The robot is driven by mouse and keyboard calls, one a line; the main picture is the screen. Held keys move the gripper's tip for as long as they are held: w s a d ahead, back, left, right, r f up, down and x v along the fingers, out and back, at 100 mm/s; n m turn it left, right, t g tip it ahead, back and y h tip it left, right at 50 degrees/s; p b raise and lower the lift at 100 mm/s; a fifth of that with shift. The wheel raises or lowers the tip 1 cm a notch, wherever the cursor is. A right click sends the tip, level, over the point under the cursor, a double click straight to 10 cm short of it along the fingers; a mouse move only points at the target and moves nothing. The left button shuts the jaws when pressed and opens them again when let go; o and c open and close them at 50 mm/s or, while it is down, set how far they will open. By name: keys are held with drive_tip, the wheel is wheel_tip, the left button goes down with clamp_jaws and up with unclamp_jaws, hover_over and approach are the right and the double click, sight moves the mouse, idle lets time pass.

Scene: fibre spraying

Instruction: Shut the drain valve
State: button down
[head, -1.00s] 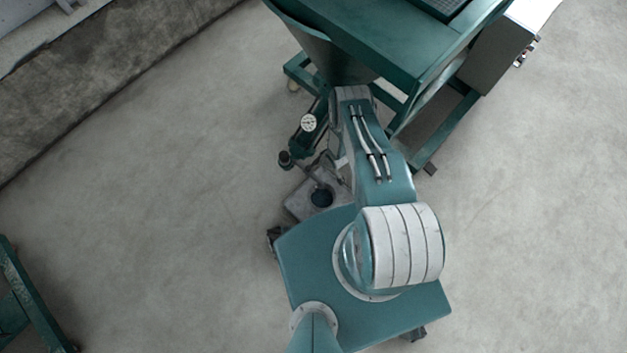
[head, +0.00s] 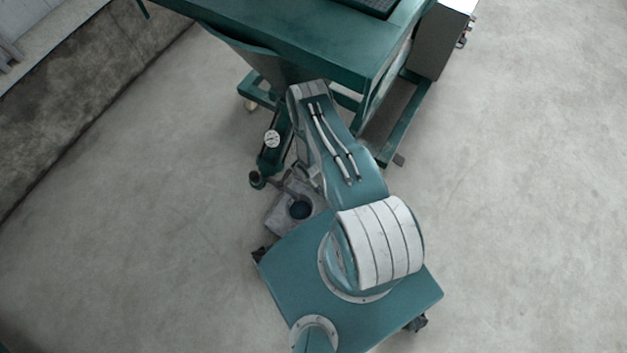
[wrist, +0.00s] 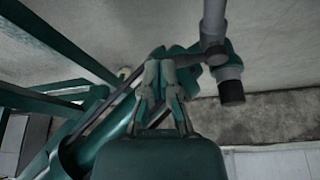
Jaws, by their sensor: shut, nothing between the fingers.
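In the wrist view, my gripper (wrist: 160,75) has its two fingers close together and empty. A grey pipe fitting with a dark end (wrist: 231,90) is just right of the fingertips. A green part with a grey bar (wrist: 199,56) lies behind the fingertips, probably the drain valve and its handle; I cannot tell whether the fingers touch it. In the head view, a dark green pipe assembly (head: 272,160) stands below the hopper, left of my arm. My arm hides my gripper and part of the pipework there.
A white-faced gauge (head: 272,138) sits on the pipe assembly. A grey floor block with a dark round hole (head: 300,209) lies below it. The green hopper machine (head: 320,45) fills the top. A grey cabinet (head: 437,40) hangs at its right. Open floor lies on both sides.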

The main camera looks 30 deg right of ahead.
drive_tip(key=s+d, duration=0.3)
drive_tip(key=s, duration=0.8)
drive_tip(key=shift+f, duration=0.15)
